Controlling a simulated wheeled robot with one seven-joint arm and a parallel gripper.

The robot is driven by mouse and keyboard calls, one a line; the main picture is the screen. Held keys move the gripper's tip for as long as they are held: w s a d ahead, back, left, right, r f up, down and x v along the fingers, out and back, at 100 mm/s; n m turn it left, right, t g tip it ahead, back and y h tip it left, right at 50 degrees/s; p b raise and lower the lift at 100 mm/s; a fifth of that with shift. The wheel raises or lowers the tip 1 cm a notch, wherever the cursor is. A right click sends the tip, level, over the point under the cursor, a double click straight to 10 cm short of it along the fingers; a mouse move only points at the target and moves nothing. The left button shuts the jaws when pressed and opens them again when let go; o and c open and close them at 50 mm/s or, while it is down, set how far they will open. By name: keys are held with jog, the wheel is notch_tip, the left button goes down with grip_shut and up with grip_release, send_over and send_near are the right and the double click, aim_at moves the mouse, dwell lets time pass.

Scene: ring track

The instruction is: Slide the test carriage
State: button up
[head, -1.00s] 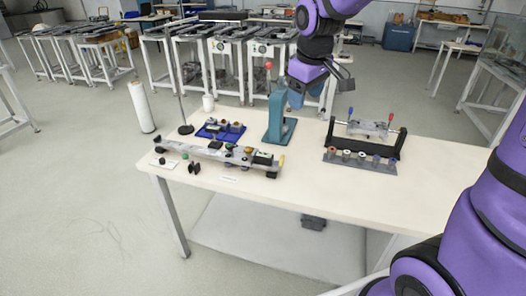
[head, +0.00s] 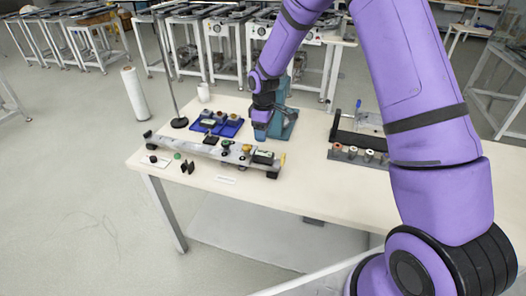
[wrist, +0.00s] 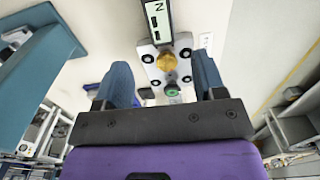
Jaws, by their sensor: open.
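A long grey track (head: 200,149) lies along the left front of the table, with several small parts on it. A gold knob (head: 247,148) and a dark box with a display (head: 264,157) sit near its right end. No part is clearly marked as the test carriage. My gripper (head: 261,133) is over the right part of the track, pointing down. In the wrist view my gripper (wrist: 161,68) is open. The gold knob (wrist: 166,61), a green knob (wrist: 172,91) and the display (wrist: 158,20) show between and beyond its fingers. I cannot tell whether the fingers touch anything.
A teal press-like stand (head: 283,122) rises just right of my gripper. A blue tray (head: 218,128) and a thin upright rod (head: 170,80) stand behind the track. A black frame (head: 350,138) and a row of spools (head: 352,154) are at right, partly hidden by my arm.

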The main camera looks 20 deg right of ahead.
aim_at(264, 153)
notch_tip(264, 153, down, 11)
jog(key=shift+w+r, duration=0.1)
dwell(0.4)
grip_shut()
jog(key=w+a, duration=0.3)
jog(key=a, duration=0.1)
jog(key=w+a, duration=0.3)
jog(key=a, duration=0.2)
jog(key=w+a, duration=0.4)
jog(key=shift+a, duration=0.4)
grip_release()
notch_tip(264, 153, up, 11)
dwell(0.4)
